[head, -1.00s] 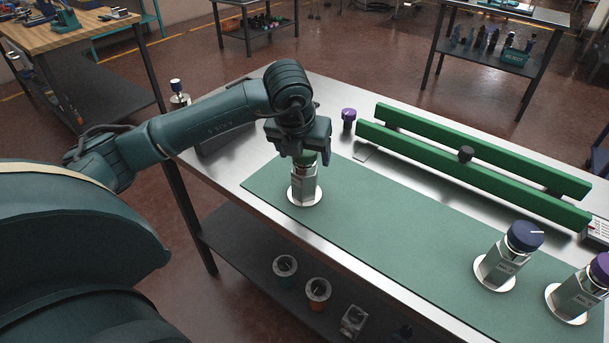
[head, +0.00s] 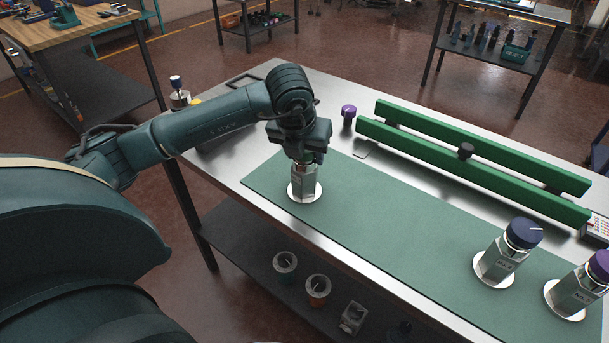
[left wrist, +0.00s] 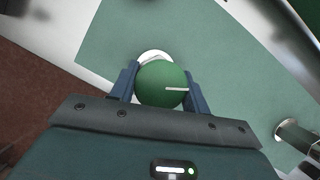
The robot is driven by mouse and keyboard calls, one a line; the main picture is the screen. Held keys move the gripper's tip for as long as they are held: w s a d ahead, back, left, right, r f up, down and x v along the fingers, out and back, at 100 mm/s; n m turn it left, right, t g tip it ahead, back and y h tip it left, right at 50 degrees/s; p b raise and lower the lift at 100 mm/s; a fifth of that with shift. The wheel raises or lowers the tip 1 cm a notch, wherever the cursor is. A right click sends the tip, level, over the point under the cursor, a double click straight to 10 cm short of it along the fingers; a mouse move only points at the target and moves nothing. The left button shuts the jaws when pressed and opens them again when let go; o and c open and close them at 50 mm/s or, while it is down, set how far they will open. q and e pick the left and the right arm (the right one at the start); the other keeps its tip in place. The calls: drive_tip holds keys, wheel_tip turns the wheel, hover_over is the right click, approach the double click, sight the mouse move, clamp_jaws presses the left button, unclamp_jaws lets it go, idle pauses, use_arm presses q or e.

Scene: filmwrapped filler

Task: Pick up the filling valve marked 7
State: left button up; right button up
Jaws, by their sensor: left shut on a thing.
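A filling valve with a silver hexagonal body (head: 304,184) stands upright on a white disc on the green mat (head: 370,210). Its round green cap with a white line shows in the left wrist view (left wrist: 161,86). My left gripper (head: 305,158) comes down from above and is shut on this valve, with one finger on each side of the cap. Two more valves stand at the right: one with a dark blue cap (head: 524,234) and one with a purple cap (head: 601,265). My right gripper is not in view.
A green rail fixture (head: 460,168) lies along the back of the steel table. A small purple-topped part (head: 348,116) stands left of it. Several parts sit on the lower shelf (head: 245,245). The mat's middle is clear.

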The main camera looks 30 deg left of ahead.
use_arm(q)
clamp_jaws()
